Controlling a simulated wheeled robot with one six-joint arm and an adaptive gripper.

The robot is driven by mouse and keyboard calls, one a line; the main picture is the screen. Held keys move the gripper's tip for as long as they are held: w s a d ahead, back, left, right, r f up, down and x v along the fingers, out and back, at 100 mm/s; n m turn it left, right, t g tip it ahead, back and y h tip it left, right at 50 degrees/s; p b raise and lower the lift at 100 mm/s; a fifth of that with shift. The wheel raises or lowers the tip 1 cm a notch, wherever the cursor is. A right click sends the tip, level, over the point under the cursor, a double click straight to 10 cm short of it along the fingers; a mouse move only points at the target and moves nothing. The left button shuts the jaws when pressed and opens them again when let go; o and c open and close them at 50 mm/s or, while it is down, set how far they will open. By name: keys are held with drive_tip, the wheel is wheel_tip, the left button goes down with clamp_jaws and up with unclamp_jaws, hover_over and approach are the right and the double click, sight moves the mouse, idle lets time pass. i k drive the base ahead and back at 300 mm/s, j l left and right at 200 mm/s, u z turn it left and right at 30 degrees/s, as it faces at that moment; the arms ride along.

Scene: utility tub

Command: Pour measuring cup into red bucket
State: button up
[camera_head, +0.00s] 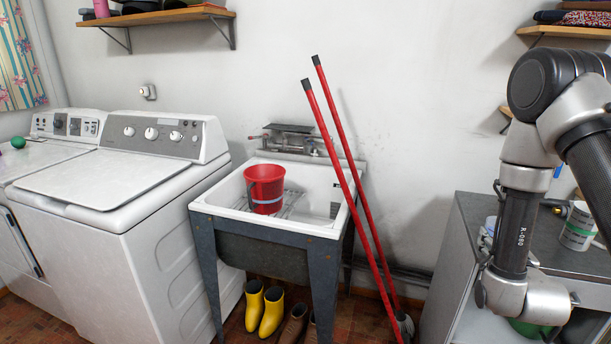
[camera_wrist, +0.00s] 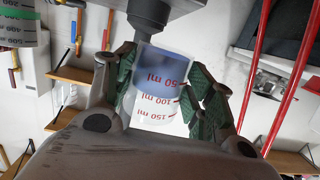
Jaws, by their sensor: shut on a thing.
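The red bucket (camera_head: 265,186) stands upright in the white sink basin (camera_head: 225,206) in the head view, its mouth open upward. In the wrist view my gripper (camera_wrist: 162,88) is shut on the measuring cup (camera_wrist: 158,101), with green finger pads on both its sides. The cup is clear with red marks of 50, 100 and 150 ml, and a blue band shows at the 50 ml end. In the head view my gripper is mostly hidden behind my arm at the right, well apart from the bucket.
Two red-handled poles (camera_head: 345,165) lean across the sink's right side. A grey cabinet (camera_head: 455,250) at the right bears a white container with green marks (camera_head: 578,228). White washers stand left of the sink; yellow boots (camera_head: 263,310) sit below it.

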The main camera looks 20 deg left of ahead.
sight(265, 182)
drive_tip(key=i+j+u, duration=0.1)
drive_tip(key=u, duration=0.3)
drive_tip(key=i+u, duration=0.1)
drive_tip(key=u, duration=0.25)
drive_tip(key=i+u, duration=0.1)
drive_tip(key=u, duration=0.3)
drive_tip(key=i+j, duration=0.1)
drive_tip(key=i, duration=0.85)
